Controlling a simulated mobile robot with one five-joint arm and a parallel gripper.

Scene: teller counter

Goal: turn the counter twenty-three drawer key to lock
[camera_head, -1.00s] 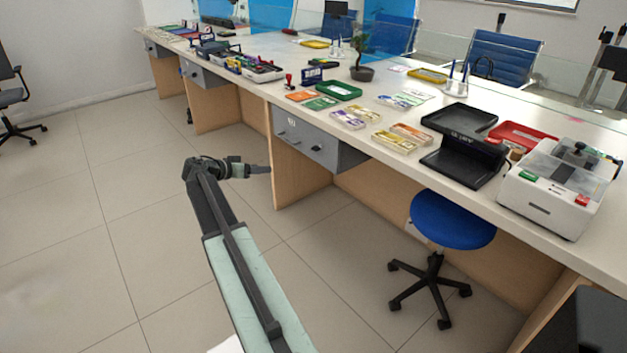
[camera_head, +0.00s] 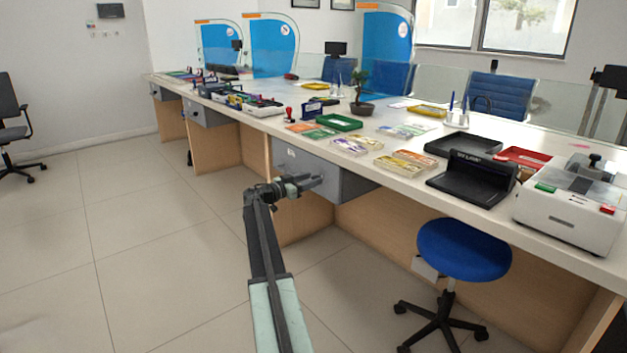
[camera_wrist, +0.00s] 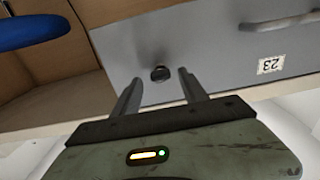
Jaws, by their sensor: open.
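The grey drawer (camera_head: 345,184) is mounted under the counter top, and its front also shows in the wrist view (camera_wrist: 215,40). A label reading 23 (camera_wrist: 271,65) and a metal handle (camera_wrist: 279,22) are on its front. A small dark key (camera_wrist: 160,73) sticks out of the drawer front between the fingertips of my gripper (camera_wrist: 158,78). The gripper is open, with one finger on each side of the key, and neither finger visibly touches it. In the head view my gripper (camera_head: 308,182) is close in front of the drawer and hides the key.
A blue stool (camera_head: 463,250) stands under the counter to the right, and its seat edge shows in the wrist view (camera_wrist: 30,32). The white counter top (camera_head: 405,180) overhangs the drawer and carries note stacks, trays and machines. Open tiled floor (camera_head: 150,260) lies to the left.

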